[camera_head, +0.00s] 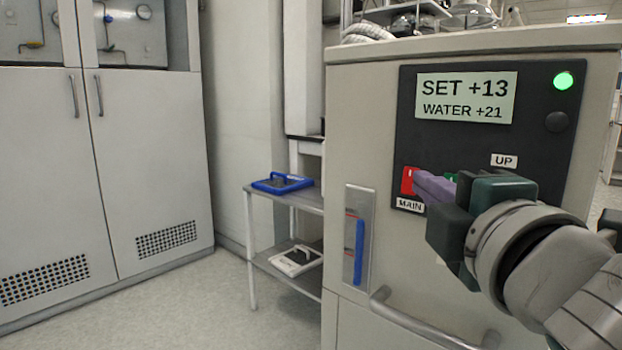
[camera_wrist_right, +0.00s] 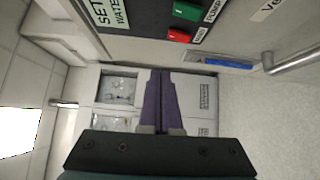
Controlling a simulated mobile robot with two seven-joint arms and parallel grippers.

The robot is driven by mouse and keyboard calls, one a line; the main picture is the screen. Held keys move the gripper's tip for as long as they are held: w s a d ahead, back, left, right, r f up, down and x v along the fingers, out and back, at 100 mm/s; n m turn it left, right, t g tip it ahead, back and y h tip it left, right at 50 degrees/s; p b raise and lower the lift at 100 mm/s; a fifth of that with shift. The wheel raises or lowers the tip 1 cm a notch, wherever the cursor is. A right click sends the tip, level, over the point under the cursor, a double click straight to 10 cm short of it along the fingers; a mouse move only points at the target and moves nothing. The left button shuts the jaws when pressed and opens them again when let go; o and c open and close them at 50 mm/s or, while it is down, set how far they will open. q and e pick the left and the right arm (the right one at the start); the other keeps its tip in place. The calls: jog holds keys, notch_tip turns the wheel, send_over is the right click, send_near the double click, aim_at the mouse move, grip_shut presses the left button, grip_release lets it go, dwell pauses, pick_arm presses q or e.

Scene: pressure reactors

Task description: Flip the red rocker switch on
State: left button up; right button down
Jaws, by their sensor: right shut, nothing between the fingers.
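The red rocker switch (camera_head: 407,181) sits at the lower left of the dark control panel, above a MAIN label (camera_head: 410,205). It also shows in the right wrist view (camera_wrist_right: 178,35), beside a green switch (camera_wrist_right: 187,11). My right gripper (camera_head: 418,183) is shut and empty, its purple fingers pointing left. In the head view its fingertips overlap the right edge of the red switch; in the wrist view the fingertips (camera_wrist_right: 160,73) appear apart from it. I cannot tell whether they touch. The fingers mostly hide the green switch in the head view. My left gripper is not in view.
The panel (camera_head: 540,135) has a display (camera_head: 465,97) reading SET +13, WATER +21, a lit green lamp (camera_head: 563,81) and a dark round lamp (camera_head: 556,122). Below are a blue lever (camera_head: 359,252) and a protruding bar handle (camera_head: 420,322). A cart (camera_head: 262,203) stands left.

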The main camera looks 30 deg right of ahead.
jog(key=v, duration=0.3)
jog(key=shift+a+r, duration=0.15)
dwell(0.3)
jog(key=s+a+r+m+g+y+p, duration=0.4)
jog(key=s+r+m+g+p, duration=0.4)
jog(key=p, duration=0.8)
jog(key=s+a+r+m+g+y+p, duration=0.4)
jog(key=s+p, duration=0.5)
jog(key=p, duration=0.7)
notch_tip(320, 180, up, 36)
jog(key=g+h+p, duration=0.1)
jog(key=p, duration=3.4)
jog(key=shift+s+a, duration=0.25)
